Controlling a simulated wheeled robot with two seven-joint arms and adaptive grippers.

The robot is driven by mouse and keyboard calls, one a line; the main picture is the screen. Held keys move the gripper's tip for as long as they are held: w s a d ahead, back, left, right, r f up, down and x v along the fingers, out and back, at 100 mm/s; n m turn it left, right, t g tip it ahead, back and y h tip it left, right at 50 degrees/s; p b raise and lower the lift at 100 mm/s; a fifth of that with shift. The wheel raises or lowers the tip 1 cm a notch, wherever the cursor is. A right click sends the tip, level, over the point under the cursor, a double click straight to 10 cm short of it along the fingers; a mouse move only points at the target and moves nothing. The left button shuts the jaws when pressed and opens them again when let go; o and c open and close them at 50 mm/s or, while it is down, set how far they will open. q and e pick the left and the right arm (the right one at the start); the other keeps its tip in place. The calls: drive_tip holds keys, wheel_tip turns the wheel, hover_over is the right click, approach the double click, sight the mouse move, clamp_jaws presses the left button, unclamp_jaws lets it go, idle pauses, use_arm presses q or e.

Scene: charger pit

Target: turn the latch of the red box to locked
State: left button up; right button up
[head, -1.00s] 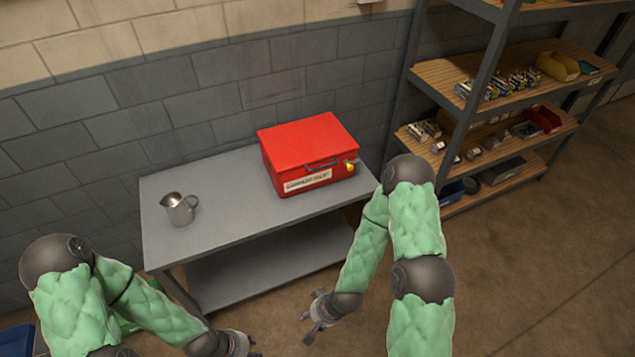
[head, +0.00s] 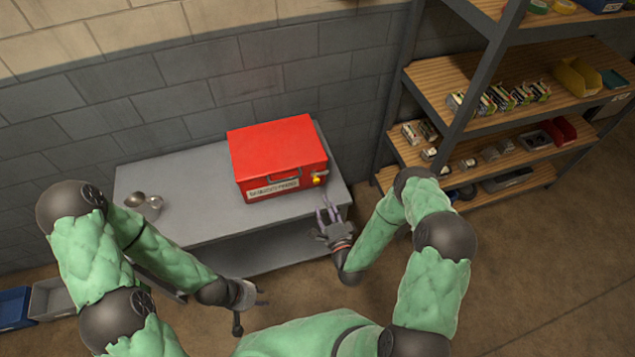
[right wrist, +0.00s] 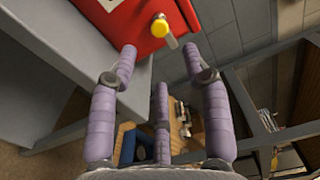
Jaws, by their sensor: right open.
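The red box (head: 278,150) stands on the grey table, with a handle and a paper label on its front. Its latch, a yellow knob (head: 316,181) with a short metal lever, is at the front's right end. In the right wrist view the yellow knob (right wrist: 159,27) shows close up, its lever slanting down to the right. My right gripper (head: 328,208) is open and empty, just in front of the table below the latch, fingers pointing to the box; none touches the latch. My left gripper (head: 263,297) looks open and empty, low in front of the table.
A metal jug (head: 145,205) stands on the left of the grey table (head: 205,220). A shelf rack (head: 425,92) with small goods and bins stands to the right. Blue and grey bins (head: 50,300) lie at the lower left. A brick wall is behind.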

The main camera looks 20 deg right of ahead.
sight(317, 182)
drive_tip(key=w+b, duration=0.1)
drive_tip(key=w, duration=0.9)
drive_tip(key=shift+a, duration=0.15)
clamp_jaws()
